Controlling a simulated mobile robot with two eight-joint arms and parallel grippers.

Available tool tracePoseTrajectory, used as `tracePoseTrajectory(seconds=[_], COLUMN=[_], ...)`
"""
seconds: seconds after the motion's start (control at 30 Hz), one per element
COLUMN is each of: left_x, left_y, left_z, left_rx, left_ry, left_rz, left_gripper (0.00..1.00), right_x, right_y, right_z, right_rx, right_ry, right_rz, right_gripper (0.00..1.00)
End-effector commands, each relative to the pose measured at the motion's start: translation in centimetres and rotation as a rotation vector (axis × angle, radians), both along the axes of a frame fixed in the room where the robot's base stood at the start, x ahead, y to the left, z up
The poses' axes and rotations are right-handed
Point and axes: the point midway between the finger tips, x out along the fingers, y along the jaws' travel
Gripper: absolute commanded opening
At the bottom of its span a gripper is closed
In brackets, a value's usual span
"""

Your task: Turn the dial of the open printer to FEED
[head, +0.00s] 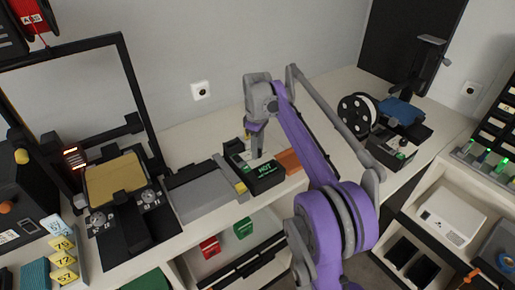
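An open-frame printer with a tall black frame (128,75) and a yellow bed (113,180) stands at the left of the bench. Two round grey dials sit on its front, a left dial (98,218) and a right dial (149,196); their lettering and pointer positions are too small to read. My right gripper (256,150), on a purple and grey arm, points down over a dark box marked HOT (266,181), well to the right of the dials. Its fingers are small and I cannot tell whether they are apart. My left gripper is not in view.
A grey flat unit (200,192) lies between the printer and the HOT box. A smaller printer with a blue bed (400,109) and a black-and-white spool (357,114) stand at the right. Yellow number tags (65,260) stand at the lower left.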

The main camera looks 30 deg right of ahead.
Motion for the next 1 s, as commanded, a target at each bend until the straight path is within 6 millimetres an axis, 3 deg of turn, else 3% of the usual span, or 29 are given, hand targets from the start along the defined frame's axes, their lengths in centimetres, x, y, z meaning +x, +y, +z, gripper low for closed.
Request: tracePoseTrajectory(seconds=[0.03, 0.13, 0.57, 1.0], left_x=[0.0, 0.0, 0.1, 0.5], left_y=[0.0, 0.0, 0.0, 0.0], left_z=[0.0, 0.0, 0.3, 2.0], left_rx=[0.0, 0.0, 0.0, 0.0], left_ry=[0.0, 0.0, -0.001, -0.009], left_rz=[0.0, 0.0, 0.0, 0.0], left_gripper=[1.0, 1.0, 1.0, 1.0], right_x=[0.0, 0.0, 0.0, 0.0], right_y=[0.0, 0.0, 0.0, 0.0], right_z=[0.0, 0.0, 0.1, 0.2], right_rx=[0.0, 0.0, 0.0, 0.0], right_ry=[0.0, 0.0, 0.0, 0.0], right_rz=[0.0, 0.0, -0.05, -0.383], right_gripper=[0.16, 0.0, 0.0, 0.0])
